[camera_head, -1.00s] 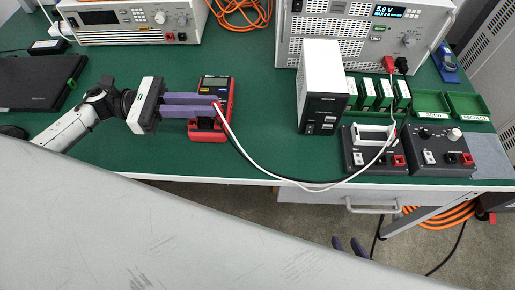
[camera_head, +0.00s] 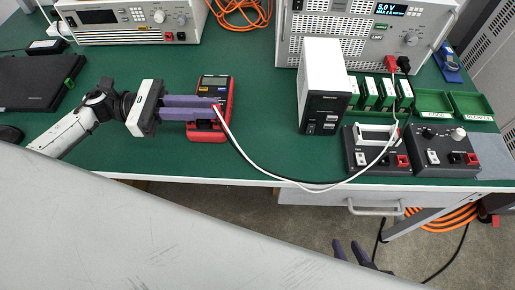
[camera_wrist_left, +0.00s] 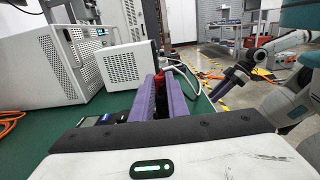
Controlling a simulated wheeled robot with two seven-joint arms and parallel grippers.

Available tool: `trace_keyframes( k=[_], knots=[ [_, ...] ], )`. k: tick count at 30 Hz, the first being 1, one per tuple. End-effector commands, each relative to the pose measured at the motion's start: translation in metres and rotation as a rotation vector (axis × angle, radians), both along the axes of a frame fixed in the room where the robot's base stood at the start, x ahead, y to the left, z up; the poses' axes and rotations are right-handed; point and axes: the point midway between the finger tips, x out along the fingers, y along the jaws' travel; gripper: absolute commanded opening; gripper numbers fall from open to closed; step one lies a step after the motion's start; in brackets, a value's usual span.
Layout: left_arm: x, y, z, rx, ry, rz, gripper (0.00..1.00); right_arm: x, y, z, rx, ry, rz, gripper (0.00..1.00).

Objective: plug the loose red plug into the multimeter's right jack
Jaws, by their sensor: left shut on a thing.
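The red multimeter (camera_head: 228,92) lies on the green bench in the head view, its screen at the far end. Its jacks are hidden by my left gripper. My left gripper (camera_head: 218,107) reaches over the multimeter from the left, its purple fingers shut on the red plug (camera_wrist_left: 160,77). The plug shows at the fingertips in the left wrist view. A white lead (camera_head: 262,164) runs from the fingertips. I cannot tell whether the plug touches a jack. My right gripper (camera_head: 347,248) is open and empty, low in front of the bench.
A white boxy device (camera_head: 322,85) stands right of the multimeter. Two dark control boxes (camera_head: 440,150) sit near the front edge. Bench between multimeter and white device is clear.

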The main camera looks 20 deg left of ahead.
Motion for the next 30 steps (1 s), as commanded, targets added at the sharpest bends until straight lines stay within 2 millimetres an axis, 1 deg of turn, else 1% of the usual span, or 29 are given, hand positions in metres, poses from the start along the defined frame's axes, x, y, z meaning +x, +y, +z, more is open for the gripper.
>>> trace_keyframes(
  k=[8,18,30],
  knots=[
    [0.0,0.0,-0.002,0.0,0.001,0.0,0.0,0.0,0.001,-0.002,0.001,0.0,0.001,0.31],
    [-0.001,0.0,-0.015,0.006,0.006,0.001,0.0,-0.001,0.001,-0.017,0.0,0.002,0.001,0.31],
    [-0.001,0.0,-0.019,0.006,0.014,0.005,0.0,-0.001,0.001,-0.017,0.0,0.004,0.001,0.31]
  ],
)
